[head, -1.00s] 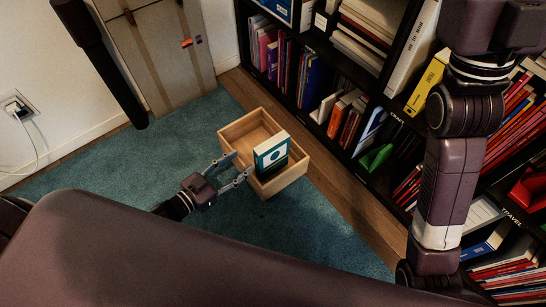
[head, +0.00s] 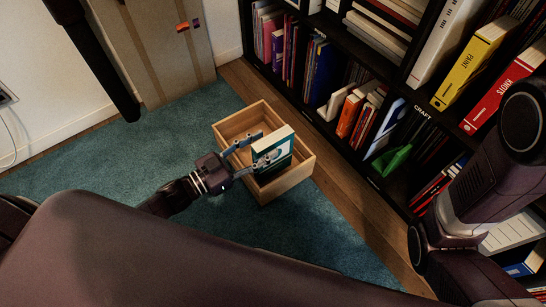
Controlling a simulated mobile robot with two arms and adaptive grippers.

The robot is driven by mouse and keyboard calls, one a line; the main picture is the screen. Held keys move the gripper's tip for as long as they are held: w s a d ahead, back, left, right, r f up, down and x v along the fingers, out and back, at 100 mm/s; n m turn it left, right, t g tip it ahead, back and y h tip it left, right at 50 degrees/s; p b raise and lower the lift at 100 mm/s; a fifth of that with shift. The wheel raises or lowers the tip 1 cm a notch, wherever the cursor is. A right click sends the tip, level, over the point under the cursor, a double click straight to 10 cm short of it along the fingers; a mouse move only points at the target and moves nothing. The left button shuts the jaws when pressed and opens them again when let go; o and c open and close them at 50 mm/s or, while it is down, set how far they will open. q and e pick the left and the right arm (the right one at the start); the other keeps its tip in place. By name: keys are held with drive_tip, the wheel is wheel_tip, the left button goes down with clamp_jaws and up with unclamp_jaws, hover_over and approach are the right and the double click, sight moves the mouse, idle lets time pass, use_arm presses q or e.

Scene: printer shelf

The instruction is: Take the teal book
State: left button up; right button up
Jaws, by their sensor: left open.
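The teal book (head: 273,151), with a white panel on its cover and pale page edges, stands upright in a wooden crate (head: 300,178) on the floor. My left gripper (head: 258,153) is open at the crate's left side. Its upper finger reaches over the crate and overlaps the book's cover in the picture; its lower finger is by the near left wall. I cannot tell whether either finger touches the book. The book's lower part is hidden by the crate. My right arm shows at the right edge, but its gripper is out of view.
A dark bookshelf (head: 308,105) packed with books stands behind and right of the crate. A yellow book (head: 474,63) and a red book (head: 505,90) stand on it. A cardboard box (head: 160,50) leans by the wall. The blue carpet (head: 120,160) left of the crate is clear.

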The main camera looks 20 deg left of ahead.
sight(273, 138)
use_arm(q)
drive_tip(key=b+x, duration=0.2)
drive_tip(key=x, duration=0.1)
drive_tip(key=shift+w+d+f, duration=0.1)
drive_tip(key=shift+d+f, duration=0.05)
drive_tip(key=shift+w+d, duration=0.2)
drive_tip(key=shift+w, duration=0.05)
clamp_jaws()
drive_tip(key=shift+r, duration=0.2)
